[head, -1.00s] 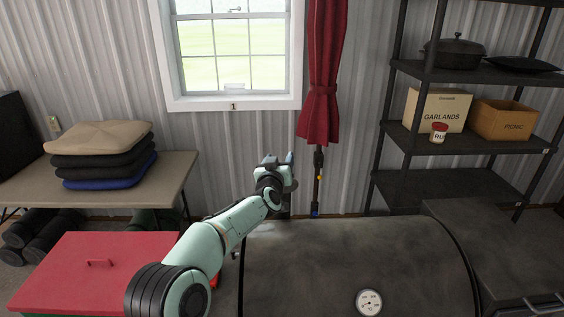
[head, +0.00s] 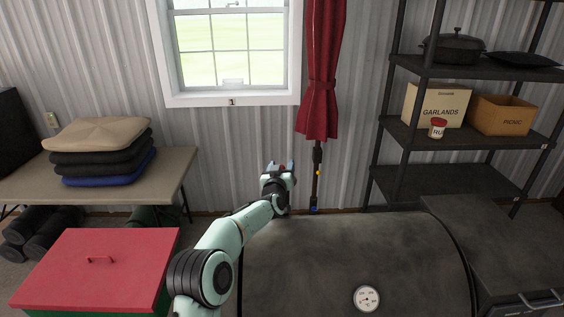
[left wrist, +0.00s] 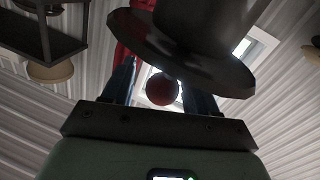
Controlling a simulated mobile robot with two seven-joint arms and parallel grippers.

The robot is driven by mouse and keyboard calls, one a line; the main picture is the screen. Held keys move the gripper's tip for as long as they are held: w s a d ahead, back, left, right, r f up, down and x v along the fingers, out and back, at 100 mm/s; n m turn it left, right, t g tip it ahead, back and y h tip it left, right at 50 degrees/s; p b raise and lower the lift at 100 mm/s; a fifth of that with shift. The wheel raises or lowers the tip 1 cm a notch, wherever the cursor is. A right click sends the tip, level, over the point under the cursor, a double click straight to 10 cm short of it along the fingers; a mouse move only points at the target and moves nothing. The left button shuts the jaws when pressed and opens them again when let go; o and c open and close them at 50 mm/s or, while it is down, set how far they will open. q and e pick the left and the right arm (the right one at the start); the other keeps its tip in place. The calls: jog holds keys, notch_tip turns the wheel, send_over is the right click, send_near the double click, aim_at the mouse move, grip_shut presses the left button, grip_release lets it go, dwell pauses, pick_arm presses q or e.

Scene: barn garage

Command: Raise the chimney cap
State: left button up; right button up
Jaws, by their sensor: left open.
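My left gripper (head: 278,168) is open beside the far left end of the dark smoker barrel (head: 340,245). In the left wrist view, a dark, wide-brimmed disc that looks like the chimney cap (left wrist: 215,80) is close to the gripper, joined to a dark cylinder (left wrist: 200,22). A round red knob (left wrist: 162,89) appears between the two open fingers, next to the disc; I cannot tell whether the fingers touch it. In the head view my gripper and arm hide most of the cap and chimney. My right gripper is not in view.
A red-lidded box (head: 95,268) stands at the left, near a table (head: 178,172) with stacked cushions (head: 98,150). A black shelf (head: 440,182) stands at the right. A red curtain (head: 322,75) hangs behind the gripper.

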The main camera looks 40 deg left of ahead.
pick_arm(q)
jog(key=shift+w+a, duration=0.2)
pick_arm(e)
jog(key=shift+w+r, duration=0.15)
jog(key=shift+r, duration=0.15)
pick_arm(q)
grip_shut()
jog(key=shift+r+p, duration=0.75)
jog(key=shift+r, duration=1.25)
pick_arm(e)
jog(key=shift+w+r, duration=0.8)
pick_arm(q)
grip_release()
jog(key=shift+f, duration=0.1)
jog(key=shift+f, duration=0.1)
